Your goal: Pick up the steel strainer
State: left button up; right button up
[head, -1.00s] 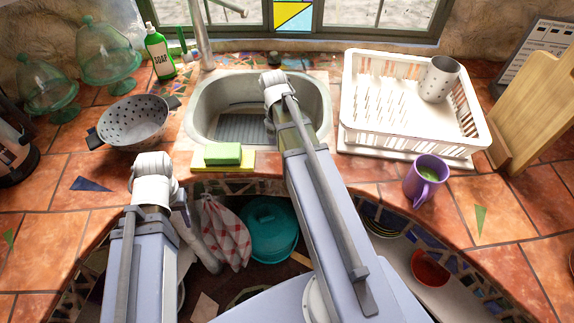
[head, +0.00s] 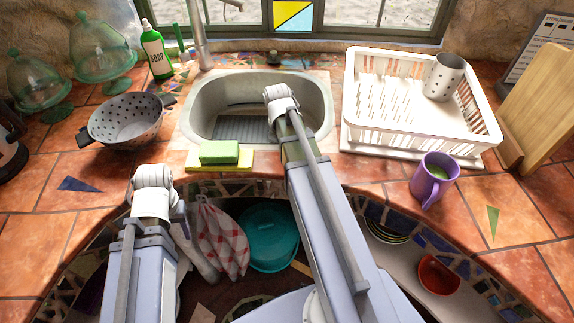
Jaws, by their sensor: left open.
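The steel strainer (head: 127,120), a grey perforated bowl with dark handles, stands upright on the tiled counter left of the sink. Nothing touches it. My left arm rises from the lower left, its white joint below and right of the strainer. My left gripper (head: 178,210) is mostly hidden behind that arm, low by the counter's front edge. It is open and apart from the strainer. My right arm reaches up over the sink's front edge. Its gripper is not visible.
A sink (head: 205,97), a green sponge (head: 220,152), a soap bottle (head: 157,52) and glass domes (head: 103,62) surround the strainer. A white dish rack (head: 395,140) and a purple mug (head: 433,180) stand to the right. Bare tiles lie in front of the strainer.

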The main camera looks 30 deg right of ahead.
jog(key=c, duration=1.2)
jog(key=shift+o, duration=0.2)
jog(key=shift+r, duration=0.2)
notch_tip(320, 180, up, 18)
jog(key=p, duration=1.8)
jog(key=w+d, duration=0.7)
jog(key=shift+w, duration=0.35)
